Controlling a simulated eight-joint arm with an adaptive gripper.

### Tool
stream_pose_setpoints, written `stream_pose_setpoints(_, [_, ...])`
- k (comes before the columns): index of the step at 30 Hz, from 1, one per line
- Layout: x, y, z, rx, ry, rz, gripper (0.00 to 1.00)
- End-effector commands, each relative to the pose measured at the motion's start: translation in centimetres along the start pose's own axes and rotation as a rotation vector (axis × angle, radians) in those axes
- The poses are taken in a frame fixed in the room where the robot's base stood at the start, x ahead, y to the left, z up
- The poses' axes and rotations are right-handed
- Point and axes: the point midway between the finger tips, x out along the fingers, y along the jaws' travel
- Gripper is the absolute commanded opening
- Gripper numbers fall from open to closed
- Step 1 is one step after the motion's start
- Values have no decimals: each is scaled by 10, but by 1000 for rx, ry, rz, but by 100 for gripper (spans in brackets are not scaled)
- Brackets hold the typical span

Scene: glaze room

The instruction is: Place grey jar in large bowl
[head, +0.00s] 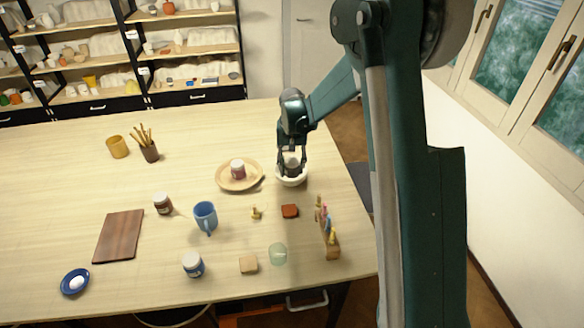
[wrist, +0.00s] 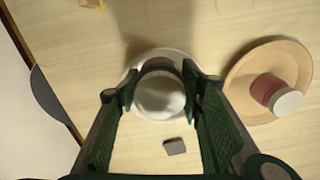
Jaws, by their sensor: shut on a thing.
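The grey jar (head: 292,170) is upright between the fingers of my gripper (head: 292,160), which is shut on it. Its pale lid (wrist: 160,97) fills the space between the fingertips (wrist: 160,95) in the wrist view. The white bowl (head: 292,182) is right under the jar, and its rim (wrist: 152,54) shows around the jar in the wrist view. The jar's lower part is at or inside the bowl's opening. I cannot tell whether it touches the bowl's bottom.
A tan plate (head: 227,182) with a pink jar (head: 238,169) stands close left of the bowl. A small grey block (wrist: 174,146) lies near the bowl. The table's right edge is close.

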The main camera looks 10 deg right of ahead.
Motion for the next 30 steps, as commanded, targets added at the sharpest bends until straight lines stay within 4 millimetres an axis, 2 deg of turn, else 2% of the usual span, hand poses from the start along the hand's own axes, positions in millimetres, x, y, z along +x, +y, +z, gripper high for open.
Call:
stream_pose_setpoints(19, [11,0,0,0,0,0,22])
stream_pose_setpoints(20, [11,0,0,0,0,0,40])
stream_pose_setpoints(23, [11,0,0,0,0,0,53])
stream_pose_setpoints(30, [11,0,0,0,0,0,53])
